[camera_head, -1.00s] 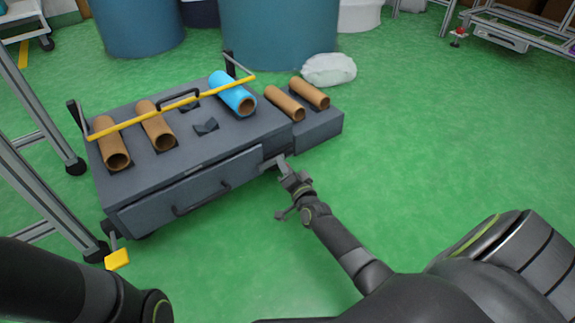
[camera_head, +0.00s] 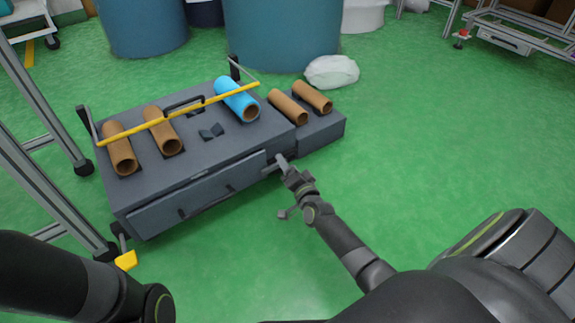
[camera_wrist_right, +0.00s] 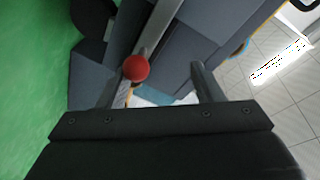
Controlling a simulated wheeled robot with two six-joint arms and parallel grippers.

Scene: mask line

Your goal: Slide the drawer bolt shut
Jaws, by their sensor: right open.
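A grey wheeled cart (camera_head: 213,157) stands left of centre with a drawer (camera_head: 200,199) in its front. The bolt's metal parts (camera_head: 275,162) are at the drawer's right end, small and partly hidden by my gripper. My right gripper (camera_head: 284,187) is open at that end of the cart. In the right wrist view a red ball knob (camera_wrist_right: 136,68) on a pale rod lies between the spread fingers of the gripper (camera_wrist_right: 158,88), nearer the left finger. Contact with the knob cannot be told. My left gripper is out of view.
Brown tubes (camera_head: 120,154) and a blue tube (camera_head: 237,102) lie on the cart under a yellow bar (camera_head: 150,123). A lower grey block (camera_head: 325,128) adjoins its right side. A white bag (camera_head: 331,71) lies behind. Green floor (camera_head: 440,150) is clear to the right.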

